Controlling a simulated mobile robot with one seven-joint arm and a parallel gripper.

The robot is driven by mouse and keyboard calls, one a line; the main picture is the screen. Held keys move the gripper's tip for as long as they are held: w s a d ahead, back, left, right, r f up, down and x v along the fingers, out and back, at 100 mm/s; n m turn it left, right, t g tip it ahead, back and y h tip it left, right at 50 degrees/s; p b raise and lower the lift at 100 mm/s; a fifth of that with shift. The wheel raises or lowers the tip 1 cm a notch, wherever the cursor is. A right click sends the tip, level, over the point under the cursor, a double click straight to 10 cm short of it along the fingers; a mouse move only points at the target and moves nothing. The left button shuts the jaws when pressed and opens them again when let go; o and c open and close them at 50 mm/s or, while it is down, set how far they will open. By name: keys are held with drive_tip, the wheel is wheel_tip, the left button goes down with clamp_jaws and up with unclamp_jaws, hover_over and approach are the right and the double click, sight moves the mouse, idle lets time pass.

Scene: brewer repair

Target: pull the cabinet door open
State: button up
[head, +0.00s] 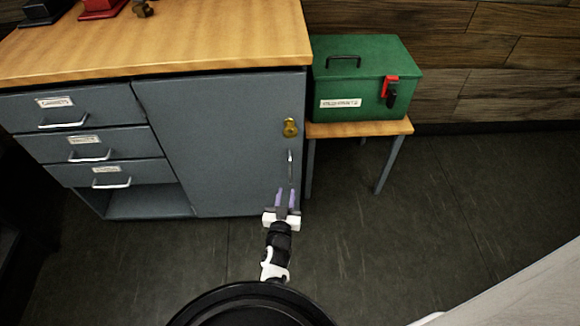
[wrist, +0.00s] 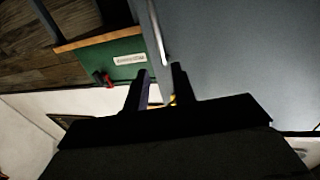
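The cabinet door (head: 215,140) is a blue-grey panel on the right part of the cabinet and sits closed, flush with its front. Its upright metal handle (head: 290,166) is near the right edge; the handle also shows in the wrist view (wrist: 156,32). My gripper (head: 286,191) is in front of the door at the handle's lower end. In the wrist view my gripper (wrist: 160,70) has its two fingers apart, with the handle's end lined up with the gap between them. I cannot tell whether the fingers touch the handle.
A brass padlock-like piece (head: 290,127) is on the door above the handle. Several drawers (head: 85,145) are left of the door. A green toolbox (head: 365,75) stands on a small wooden table (head: 390,128) right of the cabinet. The floor (head: 420,220) in front is clear.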

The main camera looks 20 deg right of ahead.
sight(290, 169)
drive_tip(key=b+x, duration=0.2)
drive_tip(key=x, duration=1)
clamp_jaws()
